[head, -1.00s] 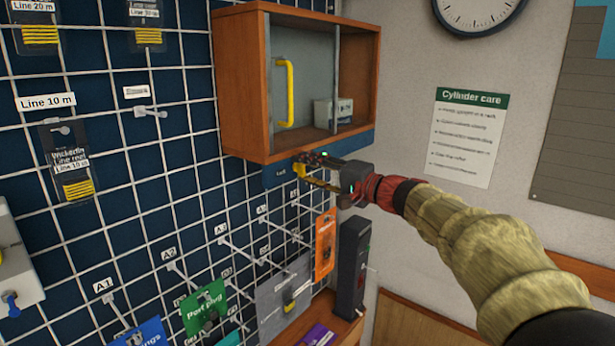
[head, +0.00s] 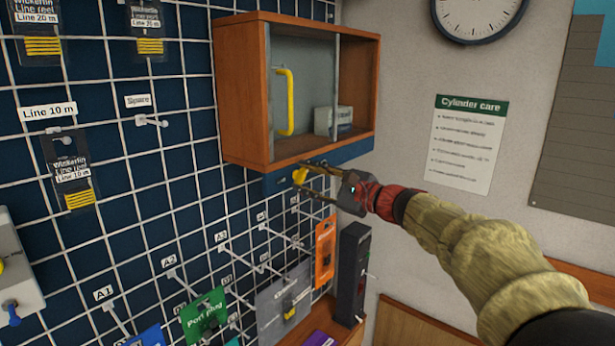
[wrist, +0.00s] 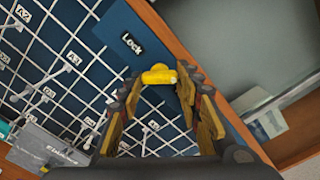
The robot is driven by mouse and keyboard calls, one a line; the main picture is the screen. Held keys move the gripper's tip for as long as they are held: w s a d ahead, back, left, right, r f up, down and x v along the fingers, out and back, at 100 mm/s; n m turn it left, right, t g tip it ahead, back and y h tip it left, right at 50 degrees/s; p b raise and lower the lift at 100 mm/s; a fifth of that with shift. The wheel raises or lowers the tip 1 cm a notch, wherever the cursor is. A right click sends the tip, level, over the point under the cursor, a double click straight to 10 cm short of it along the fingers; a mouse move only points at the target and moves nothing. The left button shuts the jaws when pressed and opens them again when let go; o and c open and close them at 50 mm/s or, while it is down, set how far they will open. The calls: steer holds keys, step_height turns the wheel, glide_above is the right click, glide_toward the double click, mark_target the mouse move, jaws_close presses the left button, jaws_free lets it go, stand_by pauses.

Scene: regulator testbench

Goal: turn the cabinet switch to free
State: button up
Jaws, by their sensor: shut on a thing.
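The cabinet switch is a small yellow knob (head: 300,176) on the blue strip (head: 350,151) along the bottom of the wooden cabinet (head: 240,92). My gripper (head: 308,181) reaches it from the right, with a finger on either side. In the wrist view the yellow knob (wrist: 158,75) sits between the fingertips of my gripper (wrist: 160,84), which are shut on it. The word "Lock" (wrist: 131,43) is readable on the blue strip beside the knob. Any "free" mark is hidden or not readable.
The cabinet's glass front has a yellow handle (head: 289,102), and a pale box (head: 331,120) stands inside. A wire grid with hooks and hanging packets (head: 206,316) lies left and below. A dark upright device (head: 353,272) stands beneath my gripper.

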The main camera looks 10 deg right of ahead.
steer(key=shift+f+m, duration=0.15)
steer(key=shift+m, duration=0.45)
steer(key=o, duration=1.2)
steer(key=shift+c, duration=0.2)
steer(key=v, duration=1.2)
